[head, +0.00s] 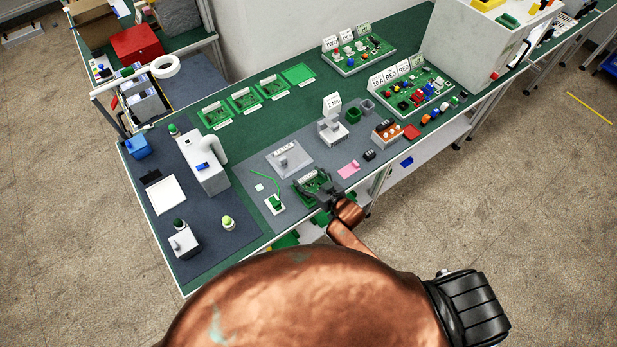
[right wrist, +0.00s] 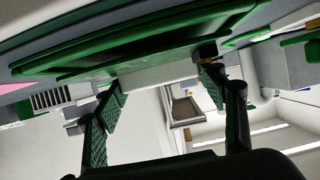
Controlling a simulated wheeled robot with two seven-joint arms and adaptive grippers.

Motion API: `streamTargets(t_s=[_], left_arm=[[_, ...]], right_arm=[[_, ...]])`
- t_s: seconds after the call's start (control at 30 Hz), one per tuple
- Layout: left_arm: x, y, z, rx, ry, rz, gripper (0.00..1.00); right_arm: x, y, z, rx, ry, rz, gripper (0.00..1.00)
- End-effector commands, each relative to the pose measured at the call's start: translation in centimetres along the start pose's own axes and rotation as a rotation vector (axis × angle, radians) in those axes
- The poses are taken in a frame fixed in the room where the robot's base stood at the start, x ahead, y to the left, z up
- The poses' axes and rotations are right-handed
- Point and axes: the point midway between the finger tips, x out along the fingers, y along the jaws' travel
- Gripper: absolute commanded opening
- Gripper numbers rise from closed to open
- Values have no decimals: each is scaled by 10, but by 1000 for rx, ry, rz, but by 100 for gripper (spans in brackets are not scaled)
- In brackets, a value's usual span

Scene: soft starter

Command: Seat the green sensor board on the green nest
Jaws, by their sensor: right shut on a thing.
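My right gripper (head: 324,194) is over the front of the work table, at a green board-like piece (head: 311,185) with a label card behind it. In the right wrist view the gripper (right wrist: 162,80) is shut on a pale block (right wrist: 158,72). A wide green plate (right wrist: 90,58) lies right beyond the block. The held part appears to be the green sensor board. The fingers partly cover this spot, so I cannot tell board from green nest, or whether they touch. My left gripper is out of view.
A grey block (head: 289,160) on a plate and a pink piece (head: 348,169) lie near the gripper. A white pad with a small green part (head: 275,204) is to its left. Several green boards (head: 243,98) and a bare green square (head: 298,74) line the back.

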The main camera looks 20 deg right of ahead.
Motion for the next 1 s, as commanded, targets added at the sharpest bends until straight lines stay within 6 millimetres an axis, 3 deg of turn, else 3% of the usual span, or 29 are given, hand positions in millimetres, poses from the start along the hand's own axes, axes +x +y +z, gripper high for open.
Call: streamTargets(t_s=[0.43,0.47,0.5,0.77,1.0], left_arm=[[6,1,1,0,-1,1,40],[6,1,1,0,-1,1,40],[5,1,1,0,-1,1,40],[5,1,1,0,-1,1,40],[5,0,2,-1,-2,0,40]], right_arm=[[4,0,8,0,0,0,40],[4,0,8,0,0,0,65],[4,0,8,0,0,0,68],[3,0,8,0,0,0,85],[3,0,8,0,-1,0,85]])
